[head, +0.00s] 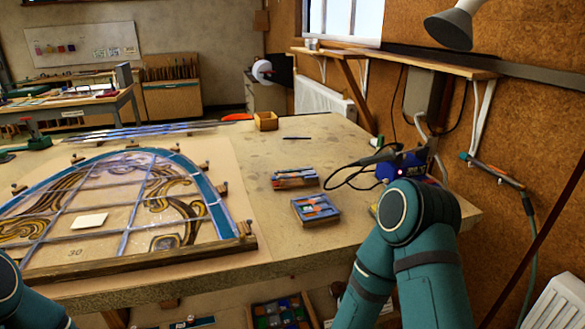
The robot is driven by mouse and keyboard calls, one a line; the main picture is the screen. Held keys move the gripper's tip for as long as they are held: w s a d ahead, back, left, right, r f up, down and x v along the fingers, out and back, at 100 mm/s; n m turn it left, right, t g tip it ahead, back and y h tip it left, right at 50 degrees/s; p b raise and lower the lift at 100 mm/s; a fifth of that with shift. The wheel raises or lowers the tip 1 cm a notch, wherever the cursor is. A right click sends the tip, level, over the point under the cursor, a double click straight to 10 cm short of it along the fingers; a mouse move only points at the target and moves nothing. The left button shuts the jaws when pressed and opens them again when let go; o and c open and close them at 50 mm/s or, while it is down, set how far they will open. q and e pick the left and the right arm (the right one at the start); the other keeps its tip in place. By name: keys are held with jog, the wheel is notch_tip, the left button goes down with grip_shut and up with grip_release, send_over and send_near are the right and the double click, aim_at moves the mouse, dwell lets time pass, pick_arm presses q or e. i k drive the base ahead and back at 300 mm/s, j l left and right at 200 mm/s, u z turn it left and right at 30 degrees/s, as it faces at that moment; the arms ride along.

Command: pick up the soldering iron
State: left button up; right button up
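The soldering iron (374,158) is a dark, slim tool at the right side of the workbench. It appears to rest at the blue soldering station (408,168), which has a small lit display. A dark cable loops on the bench to the left of the station. My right arm rises in front of the bench's right edge and covers the area just below the station.
A leaded glass panel (131,205) in a wooden frame fills the left of the workbench (272,160). A wooden box (266,121) stands behind. A wall shelf (430,63) overhangs the right.

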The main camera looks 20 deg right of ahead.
aim_at(433, 138)
jog(key=i+l, duration=0.2)
jog(key=l, duration=0.2)
jog(key=i+l, duration=0.25)
jog(key=l, duration=0.15)
jog(key=i+l, duration=0.2)
jog(key=l, duration=0.2)
